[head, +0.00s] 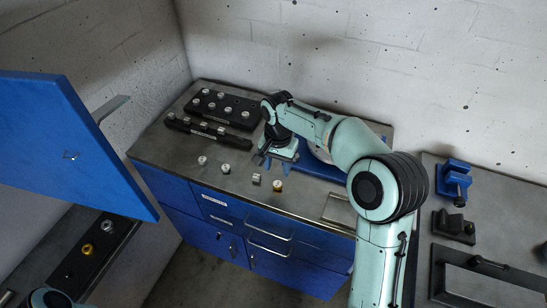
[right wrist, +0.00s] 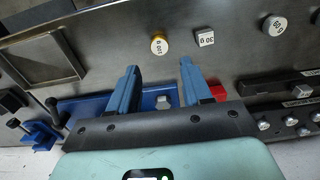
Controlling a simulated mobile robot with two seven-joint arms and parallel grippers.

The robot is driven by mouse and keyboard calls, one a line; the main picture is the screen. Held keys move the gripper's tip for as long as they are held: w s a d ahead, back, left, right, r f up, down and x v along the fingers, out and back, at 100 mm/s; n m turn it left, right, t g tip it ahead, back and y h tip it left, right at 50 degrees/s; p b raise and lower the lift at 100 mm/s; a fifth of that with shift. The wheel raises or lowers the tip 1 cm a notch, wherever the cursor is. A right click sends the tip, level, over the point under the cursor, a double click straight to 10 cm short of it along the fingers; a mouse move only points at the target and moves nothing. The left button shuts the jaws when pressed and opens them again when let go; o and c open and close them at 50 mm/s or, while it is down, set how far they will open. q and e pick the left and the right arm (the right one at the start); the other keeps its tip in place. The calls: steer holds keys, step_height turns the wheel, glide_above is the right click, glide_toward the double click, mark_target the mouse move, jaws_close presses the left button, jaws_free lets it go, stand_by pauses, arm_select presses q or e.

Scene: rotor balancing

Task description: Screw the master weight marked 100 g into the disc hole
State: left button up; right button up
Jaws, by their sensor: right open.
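The brass-coloured weight (right wrist: 159,44) has a white top that reads 100 g upside down in the right wrist view. In the head view it (head: 278,186) stands near the front edge of the bench. My right gripper (head: 263,156) is open and empty above the bench, behind the weight and apart from it. In the right wrist view the weight lies beyond the spread fingers (right wrist: 159,66). A pale round part (head: 319,151), perhaps the disc, shows behind my right arm on a blue base (head: 322,171). Its hole is hidden. My left gripper is out of view.
A square weight (head: 256,178) and two round ones (head: 202,160) (head: 226,168) stand left of the brass one. Black racks (head: 225,106) with several weights are at the back left. An open blue door (head: 70,140) is at left. A shallow frame (head: 338,208) lies on the right.

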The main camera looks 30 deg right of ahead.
mark_target(277, 183)
steer(key=shift+s+f, duration=0.15)
steer(key=shift+f, duration=0.4)
step_height(277, 183, down, 5)
steer(key=b, duration=0.3)
steer(key=shift+f, duration=0.75)
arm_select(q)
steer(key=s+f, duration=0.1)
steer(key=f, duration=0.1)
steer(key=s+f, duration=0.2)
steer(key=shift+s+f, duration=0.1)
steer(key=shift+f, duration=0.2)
arm_select(e)
steer(key=shift+r, duration=0.1)
jaws_close()
steer(key=shift+w+r+p, duration=0.2)
steer(key=shift+r+p, duration=1.05)
steer(key=shift+r, duration=1.25)
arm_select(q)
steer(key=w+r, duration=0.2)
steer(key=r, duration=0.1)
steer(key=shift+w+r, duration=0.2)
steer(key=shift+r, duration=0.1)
arm_select(e)
steer(key=shift+f, duration=0.1)
